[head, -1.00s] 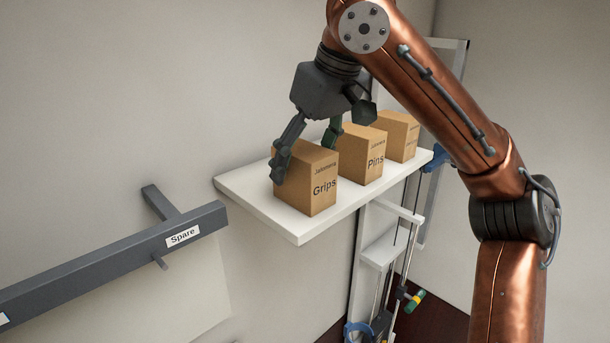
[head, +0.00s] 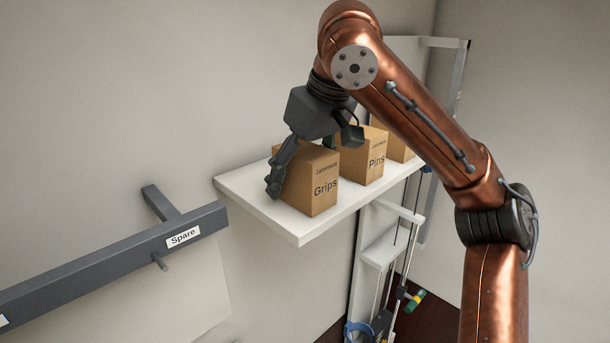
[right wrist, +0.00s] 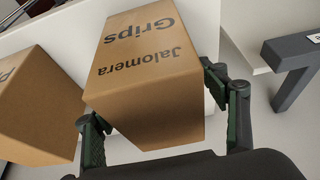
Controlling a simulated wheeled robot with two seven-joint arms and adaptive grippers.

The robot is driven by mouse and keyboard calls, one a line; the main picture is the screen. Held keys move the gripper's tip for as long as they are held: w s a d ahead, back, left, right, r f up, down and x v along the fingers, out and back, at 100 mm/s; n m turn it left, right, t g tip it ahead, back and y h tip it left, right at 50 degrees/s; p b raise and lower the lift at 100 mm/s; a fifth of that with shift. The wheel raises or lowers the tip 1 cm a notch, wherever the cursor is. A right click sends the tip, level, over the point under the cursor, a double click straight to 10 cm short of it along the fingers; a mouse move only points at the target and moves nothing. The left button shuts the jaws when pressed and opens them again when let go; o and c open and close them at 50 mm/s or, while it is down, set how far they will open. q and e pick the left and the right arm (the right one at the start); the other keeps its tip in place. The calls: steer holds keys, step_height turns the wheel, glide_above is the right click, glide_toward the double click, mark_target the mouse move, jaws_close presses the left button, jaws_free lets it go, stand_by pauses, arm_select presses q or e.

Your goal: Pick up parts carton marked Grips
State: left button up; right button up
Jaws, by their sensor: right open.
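The Grips carton (head: 311,187) is a brown box with dark lettering, upright at the near end of a white wall shelf (head: 300,232). In the right wrist view the Grips carton (right wrist: 148,75) shows its lettering upside down, between the two fingers. My right gripper (head: 298,170) is open around the carton, one finger down its left side, the other mostly hidden behind it. It also shows in the right wrist view (right wrist: 165,125), a finger on each side of the box. I cannot tell whether the fingers touch it. My left gripper is out of view.
The Pins carton (head: 362,163) stands just beyond the Grips carton, with a small gap. A third carton (head: 400,150) is partly hidden by my right arm. A grey rail labelled Spare (head: 120,253) juts out at the lower left.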

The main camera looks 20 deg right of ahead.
steer(key=shift+f, duration=0.1)
stand_by(0.3)
steer(key=c, duration=1.3)
steer(key=shift+c, duration=0.2)
